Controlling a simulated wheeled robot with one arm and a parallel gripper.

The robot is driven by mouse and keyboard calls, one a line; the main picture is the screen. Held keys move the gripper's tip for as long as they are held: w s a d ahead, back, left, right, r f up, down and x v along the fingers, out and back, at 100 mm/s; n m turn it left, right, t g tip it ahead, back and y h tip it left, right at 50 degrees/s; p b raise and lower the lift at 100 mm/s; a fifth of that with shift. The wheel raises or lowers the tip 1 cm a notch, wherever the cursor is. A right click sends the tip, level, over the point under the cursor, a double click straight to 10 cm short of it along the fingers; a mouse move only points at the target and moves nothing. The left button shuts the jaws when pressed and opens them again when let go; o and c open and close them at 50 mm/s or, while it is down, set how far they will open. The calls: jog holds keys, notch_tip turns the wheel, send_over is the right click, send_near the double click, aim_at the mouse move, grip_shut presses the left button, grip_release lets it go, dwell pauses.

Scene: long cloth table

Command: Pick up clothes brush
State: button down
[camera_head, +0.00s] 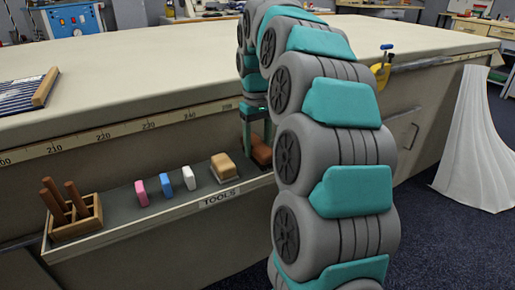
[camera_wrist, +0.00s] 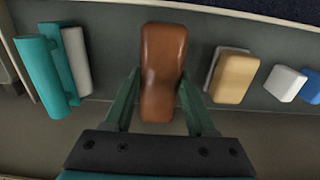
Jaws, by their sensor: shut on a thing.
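A brown rounded block, which looks like the clothes brush (camera_wrist: 163,60), lies between the fingers of my gripper (camera_wrist: 160,88) in the wrist view. The fingers press against its two long sides. In the head view the brown brush (camera_head: 262,153) shows only in part at the tools tray, beside my arm, with my gripper (camera_head: 257,136) above it. I cannot tell whether it is clear of the tray floor. Its underside is hidden.
The tools tray (camera_head: 160,216) runs along the table (camera_head: 130,75) front. A tan block (camera_head: 223,167), a white block (camera_head: 189,178), a blue one (camera_head: 166,182) and a pink one (camera_head: 141,192) stand left of the brush. A teal barred object (camera_wrist: 42,68) and grey block (camera_wrist: 76,62) lie on its other side.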

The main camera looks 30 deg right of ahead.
jog(key=shift+r, duration=0.7)
jog(key=shift+s+r, duration=0.1)
jog(key=shift+r, duration=0.35)
jog(key=s+a+r+b, duration=0.1)
jog(key=s+a, duration=0.3)
jog(key=s, duration=1.1)
jog(key=shift+a+r+b, duration=0.2)
jog(key=shift+b, duration=0.1)
jog(key=shift+s, duration=0.1)
jog(key=c, duration=0.8)
grip_release()
jog(key=c, duration=0.6)
